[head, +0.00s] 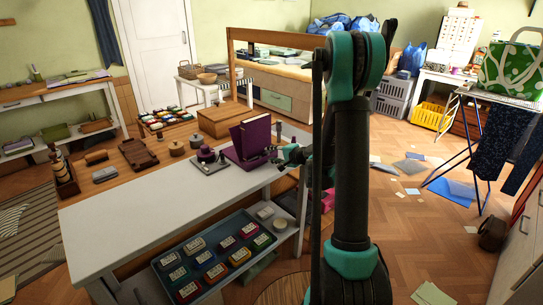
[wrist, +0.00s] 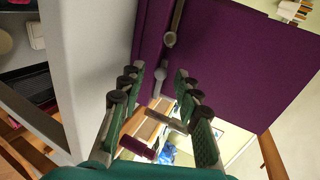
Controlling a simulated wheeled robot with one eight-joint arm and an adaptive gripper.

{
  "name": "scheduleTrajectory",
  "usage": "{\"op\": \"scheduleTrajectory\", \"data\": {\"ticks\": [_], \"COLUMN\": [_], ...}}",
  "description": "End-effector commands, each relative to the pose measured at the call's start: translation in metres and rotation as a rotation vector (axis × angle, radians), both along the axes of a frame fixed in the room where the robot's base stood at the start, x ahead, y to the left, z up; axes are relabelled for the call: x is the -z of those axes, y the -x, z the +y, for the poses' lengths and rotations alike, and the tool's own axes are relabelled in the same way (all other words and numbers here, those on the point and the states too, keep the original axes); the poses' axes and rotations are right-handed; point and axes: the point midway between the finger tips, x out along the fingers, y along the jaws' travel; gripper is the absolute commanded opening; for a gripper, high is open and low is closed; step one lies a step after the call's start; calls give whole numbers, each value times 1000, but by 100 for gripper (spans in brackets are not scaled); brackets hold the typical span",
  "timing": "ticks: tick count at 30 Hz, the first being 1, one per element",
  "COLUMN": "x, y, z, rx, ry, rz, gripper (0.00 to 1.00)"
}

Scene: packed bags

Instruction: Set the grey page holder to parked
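A purple stand (head: 256,136) with an upright board stands on the white table's far right end. The purple board (wrist: 225,60) fills much of the wrist view. A grey page holder (wrist: 161,76), a small arm with a rounded end, shows against its edge; a darker bar (wrist: 174,22) is above it. My gripper (head: 283,154) is right of the stand, close to it. In the wrist view my gripper (wrist: 159,78) has its fingers spread either side of the grey piece, with gaps showing. In the head view the page holder is too small to make out.
The white table (head: 140,215) is mostly bare on its near left. A dark round device (head: 208,162) stands just left of the stand. A tray (head: 160,272) of several coloured boxes sits on the shelf below. Papers (head: 410,166) lie on the floor at right.

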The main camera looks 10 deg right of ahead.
Motion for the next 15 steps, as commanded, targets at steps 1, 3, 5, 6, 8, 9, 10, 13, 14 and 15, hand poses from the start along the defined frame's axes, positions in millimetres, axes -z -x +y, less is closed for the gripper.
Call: {"op": "scheduleTrajectory", "data": {"ticks": [1, 3, 5, 6, 8, 9, 10, 13, 14, 15], "x": [-2, -7, -11, -14, -19, -22, -25, -32, -34, -36], "y": [4, 13, 21, 28, 38, 44, 49, 63, 66, 71], "z": [-4, -10, -16, -21, -28, -32, -35, -45, -48, -51], "rx": [2, 3, 4, 4, 4, 4, 4, 3, 4, 4], "ry": [0, 1, 0, 0, 0, 0, 0, 1, 0, -1], "rz": [0, -1, 0, 0, 0, 0, 0, 1, 0, 0], "gripper": [33, 33, 33, 33, 33, 33, 33, 33, 33, 33]}}
